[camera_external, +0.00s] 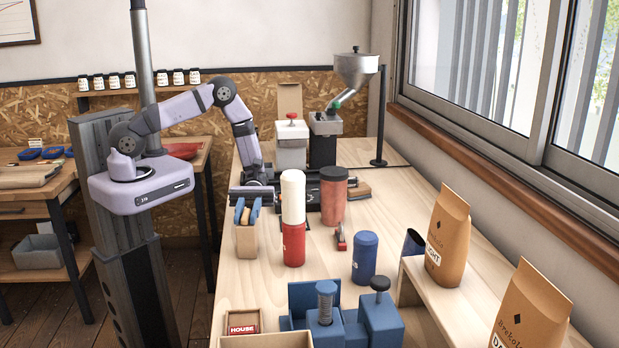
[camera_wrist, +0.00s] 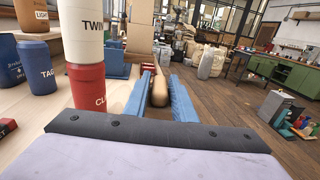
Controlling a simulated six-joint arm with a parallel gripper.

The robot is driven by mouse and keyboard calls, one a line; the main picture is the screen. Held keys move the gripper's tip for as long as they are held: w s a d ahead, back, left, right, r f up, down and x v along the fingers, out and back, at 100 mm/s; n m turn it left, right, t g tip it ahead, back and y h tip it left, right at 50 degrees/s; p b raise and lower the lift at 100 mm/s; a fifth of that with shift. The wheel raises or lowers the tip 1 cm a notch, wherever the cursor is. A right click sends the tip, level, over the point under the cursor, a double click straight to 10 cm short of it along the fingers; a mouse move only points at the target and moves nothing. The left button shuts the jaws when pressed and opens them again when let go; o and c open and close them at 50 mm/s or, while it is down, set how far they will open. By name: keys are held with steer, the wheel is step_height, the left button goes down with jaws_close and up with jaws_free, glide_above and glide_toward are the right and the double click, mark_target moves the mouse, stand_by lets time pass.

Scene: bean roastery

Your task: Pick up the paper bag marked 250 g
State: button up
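A small kraft-brown paper bag (camera_external: 246,241) stands on the bench left of the red and white canisters. Its marking is too small to read. My gripper (camera_external: 248,212) is at its top, with one blue finger on each side. In the wrist view a tan rounded piece (camera_wrist: 159,90), likely the bag's top, lies between the blue fingers of my gripper (camera_wrist: 162,98). The fingers are apart, with little gap to it. I cannot tell whether they press on it.
The red canister (camera_external: 294,243) with a white one (camera_external: 293,196) on top stands close right of the bag. A blue canister (camera_external: 365,257) and blue device (camera_external: 381,318) are nearer the camera. Larger kraft bags (camera_external: 448,236) stand on a raised shelf (camera_external: 429,291) at right.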

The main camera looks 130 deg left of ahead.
jaws_close()
steer(key=shift+r, duration=0.2)
step_height(320, 180, up, 9)
steer(key=shift+r+b, duration=0.15)
steer(key=shift+b, duration=0.8)
steer(key=shift+d+r, duration=0.1)
steer(key=shift+r, duration=0.15)
